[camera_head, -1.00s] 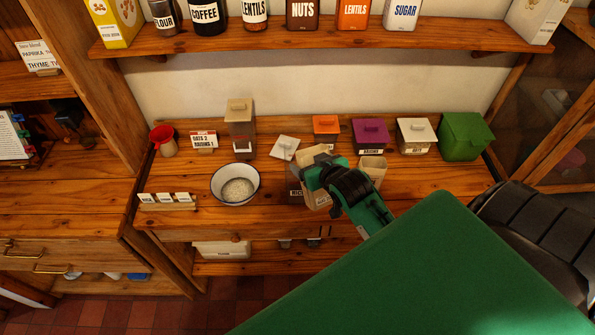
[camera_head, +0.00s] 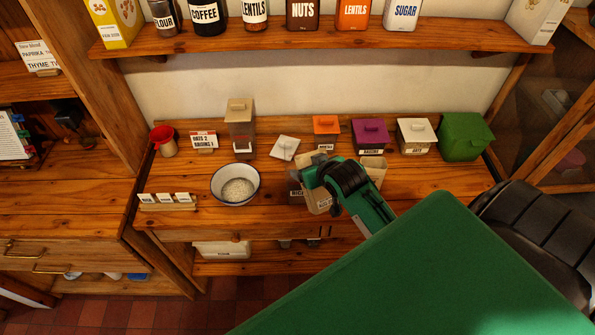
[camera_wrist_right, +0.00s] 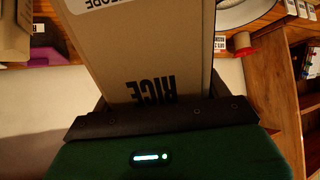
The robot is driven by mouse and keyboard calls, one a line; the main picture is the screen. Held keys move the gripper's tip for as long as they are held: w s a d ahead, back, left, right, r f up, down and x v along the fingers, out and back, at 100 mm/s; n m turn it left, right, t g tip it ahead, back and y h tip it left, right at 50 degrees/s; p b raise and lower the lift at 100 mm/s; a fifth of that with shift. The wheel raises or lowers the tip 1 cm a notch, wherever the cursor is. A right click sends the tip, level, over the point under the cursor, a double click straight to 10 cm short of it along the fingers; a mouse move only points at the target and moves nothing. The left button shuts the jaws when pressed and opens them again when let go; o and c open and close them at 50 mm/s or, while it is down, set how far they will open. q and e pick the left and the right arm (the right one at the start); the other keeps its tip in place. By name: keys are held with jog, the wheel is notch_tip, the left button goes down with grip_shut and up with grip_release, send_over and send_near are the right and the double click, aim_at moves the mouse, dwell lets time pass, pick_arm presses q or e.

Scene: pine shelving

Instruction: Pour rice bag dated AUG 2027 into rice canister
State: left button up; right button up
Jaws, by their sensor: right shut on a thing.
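My right gripper (camera_head: 328,176) is shut on a tan paper bag above the counter. In the right wrist view the held rice bag (camera_wrist_right: 150,55) is pinched in the jaws and reads RICE upside down, with a white sticker cut off at the top. I cannot read its date. A dark canister (camera_head: 297,194) with a label starting RIC stands just left of the bag, partly hidden by it; its opening is not clear. A loose white lid (camera_head: 284,148) lies behind it. Another tan bag (camera_head: 374,167) stands to the right of my gripper. My left gripper is out of view.
A white bowl (camera_head: 236,185) of pale grains stands left of the canister. Orange (camera_head: 326,127), purple (camera_head: 370,132), white (camera_head: 416,136) and green (camera_head: 464,136) containers line the back. A tall canister (camera_head: 240,128) and red funnel (camera_head: 163,137) stand at left. A shelf of jars hangs above.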

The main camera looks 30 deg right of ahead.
jog(key=shift+w+f+g, duration=0.25)
jog(key=shift+f+g, duration=0.1)
jog(key=shift+g, duration=0.35)
jog(key=shift+s, duration=0.1)
jog(key=shift+f+g, duration=0.2)
jog(key=shift+g, duration=0.5)
jog(key=shift+r, duration=0.1)
jog(key=shift+r+g, duration=0.1)
jog(key=shift+g, duration=0.4)
jog(key=shift+g+y, duration=0.3)
